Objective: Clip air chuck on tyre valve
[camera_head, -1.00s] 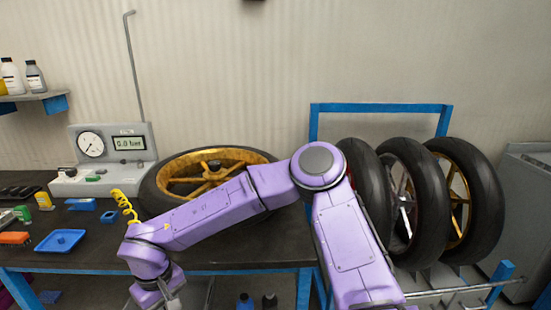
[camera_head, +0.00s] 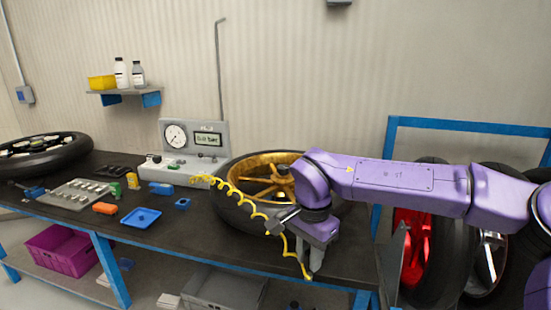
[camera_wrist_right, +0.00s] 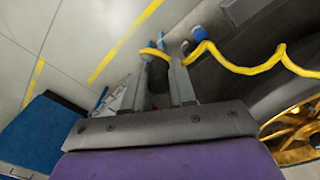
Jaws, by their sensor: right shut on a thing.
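My right gripper (camera_head: 314,264) is at the front edge of the bench, just in front of the wheel with the gold rim (camera_head: 252,166), which lies flat. It points down. In the right wrist view its fingers (camera_wrist_right: 160,74) are closed on the dark air chuck (camera_wrist_right: 158,77). A coiled yellow hose (camera_head: 246,201) runs from the chuck back to the inflator with the dial gauge (camera_head: 176,135) and a small display. The hose also shows in the right wrist view (camera_wrist_right: 236,66). The chuck is mostly hidden in the head view. I cannot make out the tyre valve. My left gripper is not in view.
A blue tray (camera_head: 141,217), an orange block (camera_head: 105,208) and other small parts lie left of the wheel. Another wheel (camera_head: 40,152) lies at the far left. Upright wheels stand in a blue rack (camera_head: 450,125) at the right, partly behind my right arm.

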